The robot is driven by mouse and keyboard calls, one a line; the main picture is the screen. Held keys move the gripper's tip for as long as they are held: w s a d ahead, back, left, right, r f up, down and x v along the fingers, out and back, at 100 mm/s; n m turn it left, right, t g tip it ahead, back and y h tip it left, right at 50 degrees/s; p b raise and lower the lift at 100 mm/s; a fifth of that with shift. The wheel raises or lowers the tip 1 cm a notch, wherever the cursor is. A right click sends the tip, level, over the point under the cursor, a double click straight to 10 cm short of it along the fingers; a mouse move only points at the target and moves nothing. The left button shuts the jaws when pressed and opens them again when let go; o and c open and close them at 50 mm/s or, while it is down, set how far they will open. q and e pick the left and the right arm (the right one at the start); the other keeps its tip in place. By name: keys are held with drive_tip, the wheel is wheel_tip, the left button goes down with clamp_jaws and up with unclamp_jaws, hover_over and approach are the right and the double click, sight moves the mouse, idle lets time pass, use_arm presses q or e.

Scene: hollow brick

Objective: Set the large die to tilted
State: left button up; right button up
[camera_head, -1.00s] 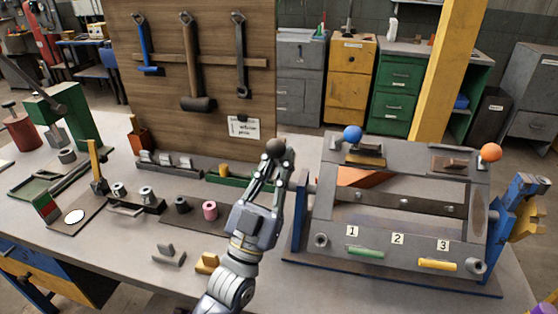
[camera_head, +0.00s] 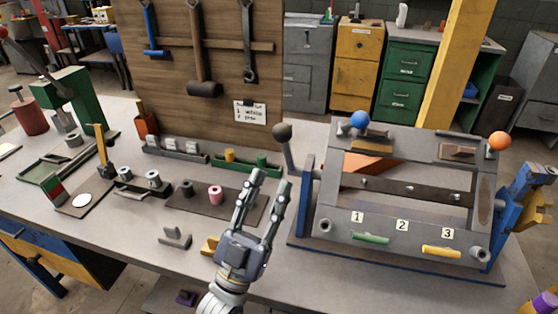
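The large die appears to be the grey frame-like apparatus (camera_head: 385,226) at the right of the bench. Its sloping front carries plates marked 1, 2 and 3, and its middle is open. Which part is the die itself is not labelled. A lever with a dark ball knob (camera_head: 282,131) stands nearly upright at its left side. Blue (camera_head: 360,120) and orange (camera_head: 499,141) ball knobs stand at its top. My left gripper (camera_head: 271,178) is open and empty, its fingers apart, below and left of the dark knob. I do not see my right gripper.
A green handle (camera_head: 370,238) and a yellow handle (camera_head: 441,252) sit on the apparatus front. A pink roller (camera_head: 215,195) and small parts lie to the left. The tool board (camera_head: 215,110) stands behind. Bare bench lies in front of the apparatus.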

use_arm(q)
drive_tip(key=v, duration=0.3)
drive_tip(key=shift+s+a+f, duration=0.1)
drive_tip(key=shift+s+f, duration=0.1)
idle(0.4)
